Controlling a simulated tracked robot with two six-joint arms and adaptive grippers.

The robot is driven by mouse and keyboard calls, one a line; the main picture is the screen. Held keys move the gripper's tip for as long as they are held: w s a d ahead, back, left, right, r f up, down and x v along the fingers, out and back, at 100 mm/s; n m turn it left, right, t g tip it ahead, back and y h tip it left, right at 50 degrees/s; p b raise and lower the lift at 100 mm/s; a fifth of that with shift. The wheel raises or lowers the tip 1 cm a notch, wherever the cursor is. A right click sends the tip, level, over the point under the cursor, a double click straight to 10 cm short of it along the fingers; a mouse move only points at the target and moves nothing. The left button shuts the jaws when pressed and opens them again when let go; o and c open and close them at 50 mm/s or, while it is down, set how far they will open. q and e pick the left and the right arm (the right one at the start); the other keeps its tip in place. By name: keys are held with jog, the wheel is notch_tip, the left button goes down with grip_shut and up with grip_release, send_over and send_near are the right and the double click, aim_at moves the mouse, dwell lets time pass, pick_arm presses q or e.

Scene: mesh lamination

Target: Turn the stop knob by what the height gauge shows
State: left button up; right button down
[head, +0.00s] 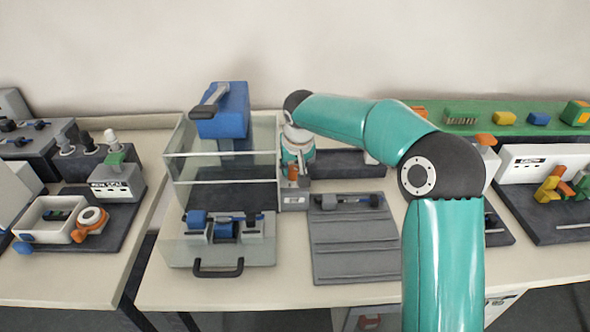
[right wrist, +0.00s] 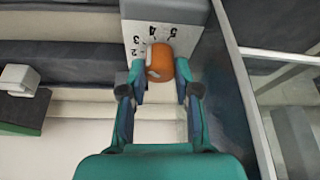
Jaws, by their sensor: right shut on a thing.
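The orange stop knob (right wrist: 160,62) is in the right wrist view, in front of a pale plate (right wrist: 165,30) with dark numbers around it; 2, 3, 4 and 5 show in part. My right gripper (right wrist: 161,92) is shut on the knob, one finger on each side. In the head view my right gripper (head: 297,165) reaches down to the small knob (head: 292,173) beside the clear-walled press. The knob's pointer setting is too small to read. I cannot tell which thing is the height gauge, and no reading shows. My left gripper is not in view.
The clear-walled press (head: 222,167) with a blue head (head: 231,112) stands directly left of my right gripper. A grey ribbed mat (head: 355,245) lies in front, with a dark-grey tool (head: 345,200) on it. A green shelf (head: 480,112) runs along the back right.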

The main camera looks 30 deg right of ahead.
jog(key=shift+s+m, duration=0.1)
jog(key=shift+m, duration=0.2)
jog(key=c, duration=0.8)
grip_release()
jog(key=shift+c, duration=0.2)
jog(key=shift+r, duration=0.2)
jog(key=shift+a+r, duration=0.1)
jog(key=shift+r, duration=0.15)
jog(key=v, duration=0.7)
jog(key=shift+s, duration=0.15)
jog(key=shift+c, duration=0.2)
